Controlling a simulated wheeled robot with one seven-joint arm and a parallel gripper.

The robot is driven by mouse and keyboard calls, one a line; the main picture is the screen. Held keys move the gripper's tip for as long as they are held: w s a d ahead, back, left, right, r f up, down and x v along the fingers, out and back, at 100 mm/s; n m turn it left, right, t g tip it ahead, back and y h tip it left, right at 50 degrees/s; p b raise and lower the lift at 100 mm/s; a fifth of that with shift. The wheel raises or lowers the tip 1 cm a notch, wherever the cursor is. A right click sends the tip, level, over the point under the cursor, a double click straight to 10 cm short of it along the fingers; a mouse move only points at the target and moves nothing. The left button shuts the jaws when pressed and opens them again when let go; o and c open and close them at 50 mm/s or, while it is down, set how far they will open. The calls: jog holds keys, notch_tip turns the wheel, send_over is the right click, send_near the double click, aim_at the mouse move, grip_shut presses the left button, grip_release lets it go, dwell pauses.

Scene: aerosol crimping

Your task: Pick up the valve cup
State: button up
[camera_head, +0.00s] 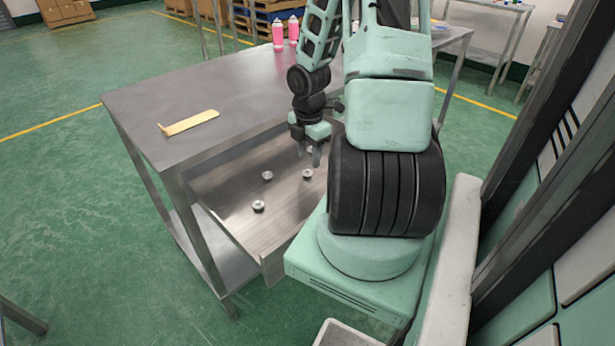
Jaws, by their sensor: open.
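Three small metal valve cups lie apart in the open steel drawer (232,206). One valve cup (258,206) is nearest the drawer's front. Another valve cup (267,175) lies a little farther back. The third valve cup (307,174) lies to the right, close to my gripper. My gripper (309,160) points down over the drawer, open and empty, with its fingertips just above the third cup in the picture. I cannot tell the exact height between them. My arm hides the right part of the drawer.
The steel table (235,88) stands above the drawer, its edge close behind my gripper. A flat yellow strip (190,123) lies on it. A pink can (278,36) and another pink can (293,30) stand at its back. Cardboard boxes (65,10) are farther off.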

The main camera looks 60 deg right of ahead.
aim_at(308, 170)
jog(key=f, duration=0.2)
jog(key=f+b, duration=0.1)
jog(key=f, duration=0.2)
jog(key=shift+w+d+b, duration=0.1)
jog(key=shift+w+b, duration=0.1)
jog(key=shift+b, duration=0.1)
jog(key=c, duration=0.9)
